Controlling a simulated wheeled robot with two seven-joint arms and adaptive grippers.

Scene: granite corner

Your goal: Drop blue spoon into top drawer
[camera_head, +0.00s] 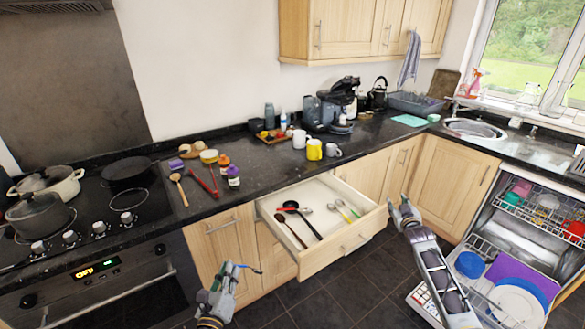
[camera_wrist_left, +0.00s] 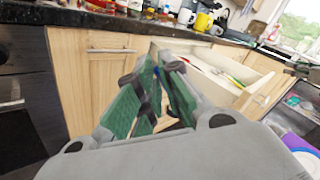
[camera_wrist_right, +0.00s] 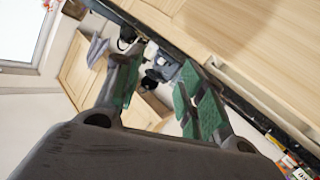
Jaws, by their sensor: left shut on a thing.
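The blue spoon (camera_head: 252,269) shows as a thin blue strip at my left gripper (camera_head: 234,274). My left gripper is shut on it, left of the drawer and in front of the cabinet door. Most of the spoon is hidden by the fingers. In the left wrist view the green-padded fingers (camera_wrist_left: 160,88) are close together. The top drawer (camera_head: 350,245) is pulled open and holds several utensils, among them a black ladle (camera_head: 290,205). It also shows in the left wrist view (camera_wrist_left: 262,88). My right gripper (camera_head: 402,213) is open and empty, just right of the drawer front.
The granite counter (camera_head: 262,172) above carries spoons, jars, a yellow mug (camera_head: 314,150) and a coffee machine. A hob with pots (camera_head: 40,215) is at left. An open dishwasher (camera_head: 520,240) stands at right. The front middle of the drawer has bare floor.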

